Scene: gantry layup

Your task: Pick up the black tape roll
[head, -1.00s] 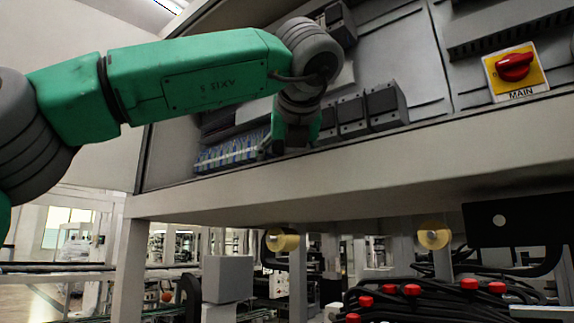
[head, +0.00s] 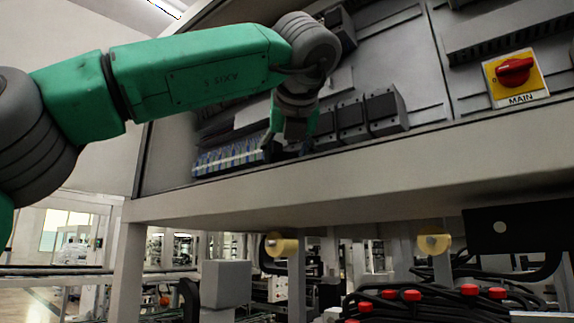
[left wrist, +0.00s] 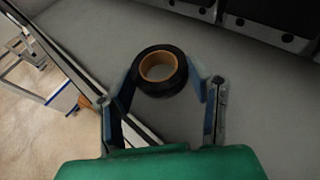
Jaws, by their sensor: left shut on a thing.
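The black tape roll (left wrist: 160,72), with a tan core, shows in the left wrist view. It lies flat between the two fingers of my left gripper (left wrist: 163,88), which is shut on it from both sides. The grey surface is right under or close behind the roll; I cannot tell whether they touch. In the head view my left gripper (head: 289,150) is low in the cabinet, above its front ledge. The roll is not distinguishable there, dark against the dark fingers. My right gripper is not in view.
Dark modules (head: 352,119) stand right of my gripper, and a blue-grey terminal strip (head: 228,158) lies left. The cabinet's front ledge (head: 350,172) runs below. A red MAIN switch (head: 514,71) is at right. Yellow rolls (head: 283,246) hang underneath.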

